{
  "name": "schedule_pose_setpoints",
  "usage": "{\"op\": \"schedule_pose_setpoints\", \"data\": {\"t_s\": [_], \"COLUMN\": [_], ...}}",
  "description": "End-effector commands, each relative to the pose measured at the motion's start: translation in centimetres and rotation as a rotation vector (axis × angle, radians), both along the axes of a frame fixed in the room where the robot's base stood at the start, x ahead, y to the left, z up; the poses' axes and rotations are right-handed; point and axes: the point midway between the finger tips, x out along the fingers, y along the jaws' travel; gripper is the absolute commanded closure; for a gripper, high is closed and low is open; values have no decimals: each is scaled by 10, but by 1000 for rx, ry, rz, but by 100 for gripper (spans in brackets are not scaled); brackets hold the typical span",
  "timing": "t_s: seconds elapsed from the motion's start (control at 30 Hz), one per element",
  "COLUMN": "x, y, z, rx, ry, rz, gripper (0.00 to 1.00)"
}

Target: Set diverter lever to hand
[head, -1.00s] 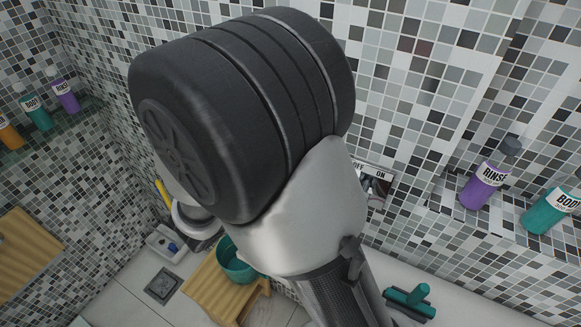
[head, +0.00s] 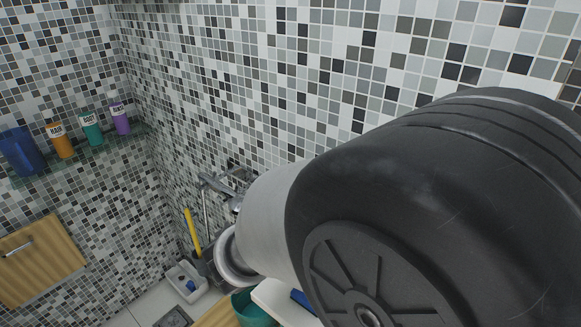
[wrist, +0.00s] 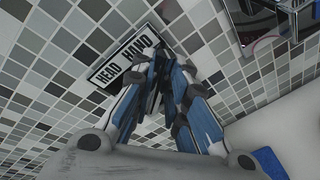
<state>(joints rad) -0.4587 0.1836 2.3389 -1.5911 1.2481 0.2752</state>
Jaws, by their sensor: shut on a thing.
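In the wrist view my gripper (wrist: 166,78) has its blue-and-grey fingers closed together just below a white sign (wrist: 125,62) reading HEAD and HAND. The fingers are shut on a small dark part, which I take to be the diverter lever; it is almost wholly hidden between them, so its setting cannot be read. The fingertips are nearer the HAND end of the sign. In the head view my arm covers the gripper and the lever.
In the wrist view a chrome fitting (wrist: 268,22) juts from the tiled wall at upper right. In the head view chrome shower fittings (head: 222,186) show left of my arm. A glass shelf holds several bottles and a blue jug (head: 20,152). A teal bucket (head: 252,310) stands below.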

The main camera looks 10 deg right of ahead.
Motion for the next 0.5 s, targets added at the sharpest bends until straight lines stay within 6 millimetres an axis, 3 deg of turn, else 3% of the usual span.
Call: {"op": "schedule_pose_setpoints", "data": {"t_s": [0.3, 0.33, 0.5], "x": [0, 0, 0], "y": [0, 0, 0], "z": [-1, -1, -1], "rx": [5, 6, 4], "ry": [-2, -2, -2], "rz": [-2, -1, -1], "gripper": [100, 84, 73]}}
